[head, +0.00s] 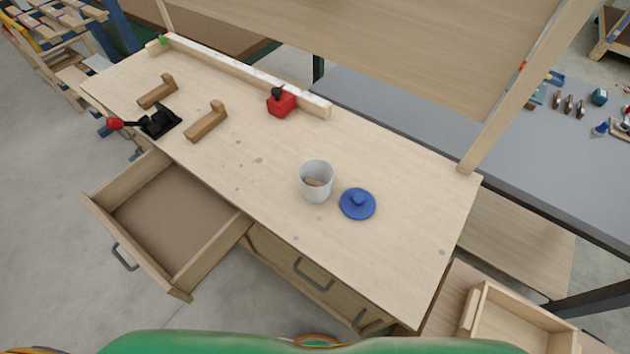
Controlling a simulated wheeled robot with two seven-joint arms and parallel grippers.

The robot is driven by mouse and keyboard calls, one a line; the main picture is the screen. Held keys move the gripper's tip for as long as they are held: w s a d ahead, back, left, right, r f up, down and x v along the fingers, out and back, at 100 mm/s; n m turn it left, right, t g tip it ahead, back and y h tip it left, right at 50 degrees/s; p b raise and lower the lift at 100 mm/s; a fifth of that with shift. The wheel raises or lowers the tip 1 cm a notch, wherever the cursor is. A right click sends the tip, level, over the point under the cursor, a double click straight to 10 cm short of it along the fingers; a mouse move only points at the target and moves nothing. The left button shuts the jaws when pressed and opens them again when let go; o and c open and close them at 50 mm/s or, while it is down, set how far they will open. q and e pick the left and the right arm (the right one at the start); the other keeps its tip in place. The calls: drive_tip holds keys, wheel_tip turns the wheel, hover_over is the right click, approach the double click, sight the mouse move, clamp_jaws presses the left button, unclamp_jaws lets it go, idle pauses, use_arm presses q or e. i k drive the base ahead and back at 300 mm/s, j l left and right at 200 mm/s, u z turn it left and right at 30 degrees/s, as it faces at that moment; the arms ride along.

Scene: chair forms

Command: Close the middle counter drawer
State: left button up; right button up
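A wooden counter (280,225) runs diagonally across the head view. One drawer (170,225) stands pulled far out from its front side, left of centre in the picture. The drawer is empty, with a brown bottom and a dark handle (123,257) on its outer front. To its right a flush drawer front (285,263) with a dark handle (313,273) looks shut. The front to the left of the open drawer is hidden, so I cannot confirm the drawer order. Neither gripper is in view.
On the counter are a white cup (316,182), a blue lid (358,204), a red object (281,102), two wooden pieces (157,92) (206,121) and a black clamp (158,121). A wooden box (520,318) is at lower right. The floor (55,215) beside the drawer is clear.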

sight(176, 228)
drive_tip(key=k+j+u, duration=0.15)
drive_tip(key=u, duration=0.3)
drive_tip(key=k+j+u, duration=0.1)
drive_tip(key=j+u, duration=0.15)
drive_tip(key=u, duration=0.2)
drive_tip(key=j+u, duration=0.25)
drive_tip(key=u, duration=0.2)
drive_tip(key=k, duration=0.05)
